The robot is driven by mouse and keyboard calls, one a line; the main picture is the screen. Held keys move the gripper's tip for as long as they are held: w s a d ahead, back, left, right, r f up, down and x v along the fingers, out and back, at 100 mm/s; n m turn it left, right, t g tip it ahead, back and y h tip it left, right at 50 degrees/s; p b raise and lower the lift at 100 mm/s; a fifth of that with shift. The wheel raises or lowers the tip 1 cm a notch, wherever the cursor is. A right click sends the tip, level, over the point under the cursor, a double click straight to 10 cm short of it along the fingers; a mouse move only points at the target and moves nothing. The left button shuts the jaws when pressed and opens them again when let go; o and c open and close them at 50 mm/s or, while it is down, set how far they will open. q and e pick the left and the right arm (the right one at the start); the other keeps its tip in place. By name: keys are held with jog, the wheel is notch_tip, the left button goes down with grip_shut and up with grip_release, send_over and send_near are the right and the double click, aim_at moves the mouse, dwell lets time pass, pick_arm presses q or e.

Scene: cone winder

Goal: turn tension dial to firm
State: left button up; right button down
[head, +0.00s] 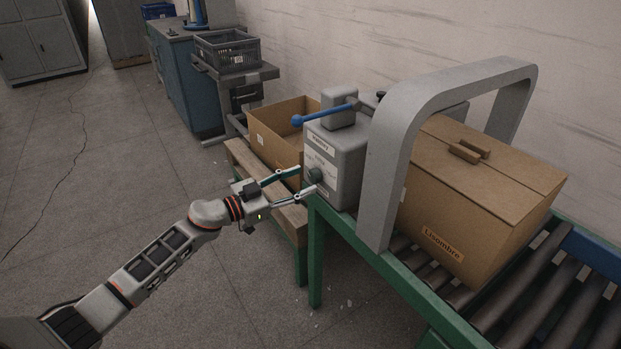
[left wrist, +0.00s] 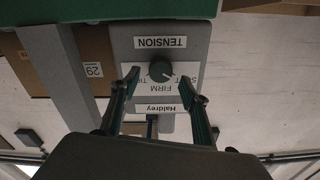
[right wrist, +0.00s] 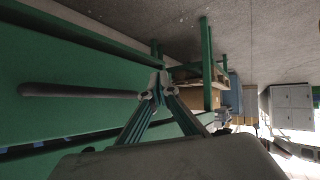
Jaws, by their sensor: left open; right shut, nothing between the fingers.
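The tension dial (head: 316,174) is a small dark green round knob on the end face of the grey machine housing (head: 345,150). In the left wrist view, upside down, the dial (left wrist: 160,70) sits below a TENSION label (left wrist: 161,43). FIRM (left wrist: 155,88) is printed under it, with partly hidden words at both sides. A small light mark on the dial seems to point to the lower right of that picture. My left gripper (head: 305,180) is open, its fingertips on either side of the dial; contact is unclear. My right gripper (right wrist: 157,88) is shut and empty.
A grey arch (head: 394,150) and a closed cardboard box (head: 480,195) stand on the green-framed roller conveyor (head: 540,290). An open carton (head: 275,125) stands on a wooden bench behind. Green rails (right wrist: 60,125) lie near my right gripper.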

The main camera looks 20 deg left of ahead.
aim_at(312, 177)
pick_arm(q)
jog(key=shift+x, duration=1.2)
jog(key=shift+w+d, duration=0.3)
jog(key=shift+w, duration=0.15)
pick_arm(e)
jog(key=shift+w+a+r, duration=0.3)
jog(key=shift+a, duration=0.05)
pick_arm(q)
jog(key=c, duration=1.1)
jog(key=shift+f, duration=0.1)
pick_arm(e)
jog(key=shift+d+f, duration=0.1)
